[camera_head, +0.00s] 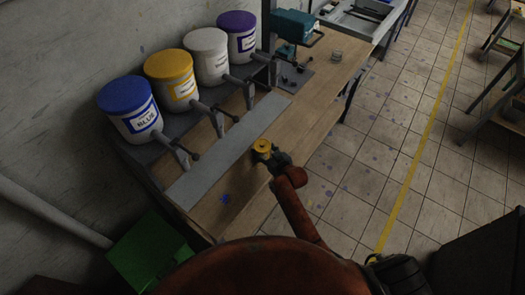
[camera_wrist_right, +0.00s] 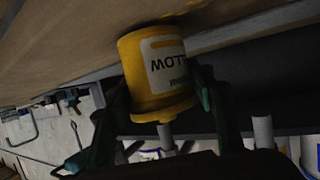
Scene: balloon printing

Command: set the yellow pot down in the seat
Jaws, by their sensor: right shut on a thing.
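The small yellow pot (camera_head: 263,146) is at the tip of my right arm, over the front part of the wooden table. My right gripper (camera_head: 271,156) is shut on it. In the right wrist view the pot (camera_wrist_right: 158,75) sits between the two dark fingers, its white label showing the end of the word YELLOW. The pot appears tilted in that view because the camera is turned. I cannot tell whether it touches the table. I cannot make out the seat for certain. My left gripper is not in view.
A wooden table (camera_head: 320,70) carries a long grey plate (camera_head: 230,150). Behind it stand blue (camera_head: 128,108), yellow (camera_head: 171,80), white (camera_head: 206,55) and purple (camera_head: 237,36) lidded buckets with spouts. A teal machine (camera_head: 294,27) stands at the far end. A green bin (camera_head: 145,250) is lower left.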

